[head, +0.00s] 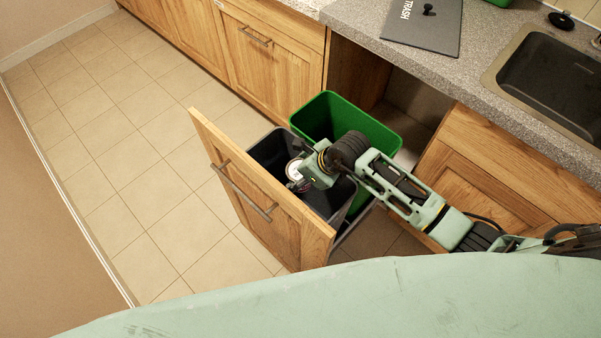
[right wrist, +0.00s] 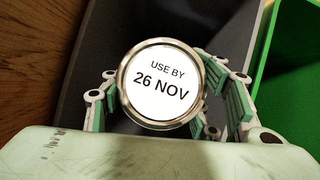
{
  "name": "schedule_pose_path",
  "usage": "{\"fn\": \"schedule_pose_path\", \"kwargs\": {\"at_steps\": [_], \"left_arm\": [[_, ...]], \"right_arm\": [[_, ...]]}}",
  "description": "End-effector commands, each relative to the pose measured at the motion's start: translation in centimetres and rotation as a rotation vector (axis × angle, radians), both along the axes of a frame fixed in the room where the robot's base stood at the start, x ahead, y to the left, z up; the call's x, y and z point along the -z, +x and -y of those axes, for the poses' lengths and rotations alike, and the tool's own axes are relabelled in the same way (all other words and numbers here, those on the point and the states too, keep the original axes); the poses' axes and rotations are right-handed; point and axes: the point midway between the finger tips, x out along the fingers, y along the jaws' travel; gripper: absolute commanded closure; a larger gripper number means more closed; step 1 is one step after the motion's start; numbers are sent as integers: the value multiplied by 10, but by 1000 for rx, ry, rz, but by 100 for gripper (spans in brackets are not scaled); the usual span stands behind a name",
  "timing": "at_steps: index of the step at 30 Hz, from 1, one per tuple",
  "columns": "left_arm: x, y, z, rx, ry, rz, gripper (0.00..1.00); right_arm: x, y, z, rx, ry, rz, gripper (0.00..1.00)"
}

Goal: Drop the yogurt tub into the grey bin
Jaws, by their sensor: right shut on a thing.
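The yogurt tub (right wrist: 160,84) shows in the right wrist view with its white lid, printed "USE BY 26 NOV", facing the camera. My right gripper (right wrist: 165,105) has its fingers around the tub and is shut on it. In the head view the tub (head: 294,169) and my right gripper (head: 297,180) are over the opening of the grey bin (head: 268,150), which stands in the pulled-out drawer. The grey bin's wall (right wrist: 226,28) also shows behind the tub. I cannot tell how deep the tub is in the bin. My left gripper is not in view.
A green bin (head: 325,112) stands directly behind the grey one. The wooden drawer front (head: 245,195) rises in front of the grey bin. A grey lid marked TRASH (head: 425,28) lies on the counter (head: 360,20), left of the sink (head: 550,80). The tiled floor at left is clear.

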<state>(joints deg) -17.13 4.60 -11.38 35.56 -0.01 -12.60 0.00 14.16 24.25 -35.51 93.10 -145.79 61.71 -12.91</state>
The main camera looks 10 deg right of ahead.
Motion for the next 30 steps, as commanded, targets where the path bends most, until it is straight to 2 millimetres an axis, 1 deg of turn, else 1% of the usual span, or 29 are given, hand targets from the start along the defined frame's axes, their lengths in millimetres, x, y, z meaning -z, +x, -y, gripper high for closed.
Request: {"fn": "schedule_pose_path", "kwargs": {"at_steps": [4, 5, 12, 13, 23, 26, 30], "left_arm": [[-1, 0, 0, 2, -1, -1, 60], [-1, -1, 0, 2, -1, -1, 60], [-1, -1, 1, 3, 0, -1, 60], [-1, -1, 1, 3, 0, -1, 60], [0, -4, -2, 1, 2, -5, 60], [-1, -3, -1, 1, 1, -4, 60], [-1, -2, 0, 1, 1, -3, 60]], "right_arm": [[-1, 0, 0, 0, 1, 1, 76], [-2, 0, 0, 0, 1, 1, 44], [-1, 0, 0, 0, 1, 1, 23], [-1, 0, 0, 0, 1, 1, 21], [-2, -1, 1, 0, -1, -1, 21], [-8, -2, 4, 0, -1, 1, 21], [-28, -10, 12, -1, -1, 3, 21]]}}
